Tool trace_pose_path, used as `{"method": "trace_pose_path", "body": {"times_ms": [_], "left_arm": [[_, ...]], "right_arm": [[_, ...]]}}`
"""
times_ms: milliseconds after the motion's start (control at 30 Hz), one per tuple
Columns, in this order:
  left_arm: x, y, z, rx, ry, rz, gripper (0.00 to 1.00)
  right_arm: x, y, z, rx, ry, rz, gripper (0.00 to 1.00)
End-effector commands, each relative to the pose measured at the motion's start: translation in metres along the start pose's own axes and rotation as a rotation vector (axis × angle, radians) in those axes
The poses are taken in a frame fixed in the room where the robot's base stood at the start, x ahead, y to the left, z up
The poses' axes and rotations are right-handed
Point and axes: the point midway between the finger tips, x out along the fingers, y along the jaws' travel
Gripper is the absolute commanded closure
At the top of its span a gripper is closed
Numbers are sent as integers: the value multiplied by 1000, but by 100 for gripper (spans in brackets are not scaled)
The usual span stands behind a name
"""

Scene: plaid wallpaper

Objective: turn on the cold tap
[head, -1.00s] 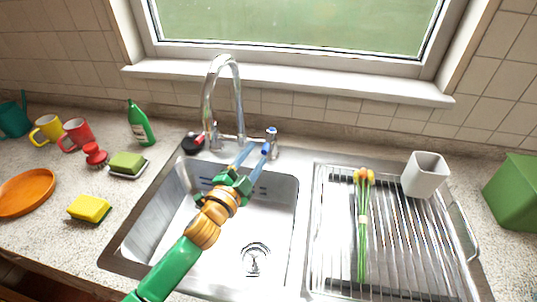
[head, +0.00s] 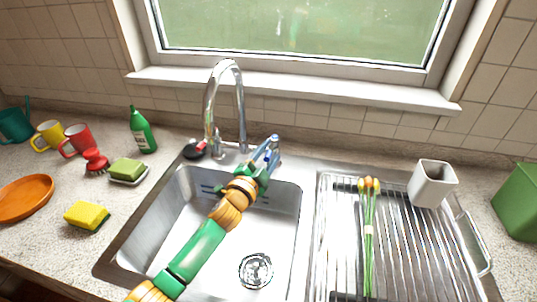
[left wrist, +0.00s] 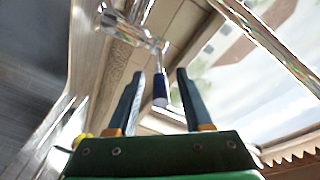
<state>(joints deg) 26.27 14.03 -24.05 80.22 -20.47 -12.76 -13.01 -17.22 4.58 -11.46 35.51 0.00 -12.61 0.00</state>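The chrome tap with a blue tip (head: 274,138), which I take as the cold tap, stands behind the sink, right of the tall spout (head: 209,105). My left gripper (head: 267,149) is at this tap, and its fingers partly cover it. In the left wrist view, the fingers (left wrist: 161,75) of the gripper are apart, and the tap's blue end (left wrist: 160,88) shows between them. There is a visible gap to the right finger; I cannot tell whether either finger touches it. No water shows from the spout. My right gripper is not in view.
The sink basin (head: 190,225) lies under my left arm. A dark round thing with a red part (head: 194,149) sits left of the spout. On the right are a drying rack (head: 410,245), flowers (head: 368,215) and a white cup (head: 432,184). A green bottle (head: 143,132) stands left.

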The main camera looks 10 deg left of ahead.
Motion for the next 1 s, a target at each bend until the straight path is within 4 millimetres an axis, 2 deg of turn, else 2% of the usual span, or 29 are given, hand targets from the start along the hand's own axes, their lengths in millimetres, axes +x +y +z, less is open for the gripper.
{"method": "trace_pose_path", "body": {"times_ms": [33,167,200,1000], "left_arm": [[0,0,0,0,0,0,60],[0,0,0,0,0,0,95],[0,0,0,0,0,0,100],[0,0,0,0,-1,0,100]], "right_arm": [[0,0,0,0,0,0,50],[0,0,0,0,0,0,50],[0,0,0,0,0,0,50],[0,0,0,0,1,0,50]]}}
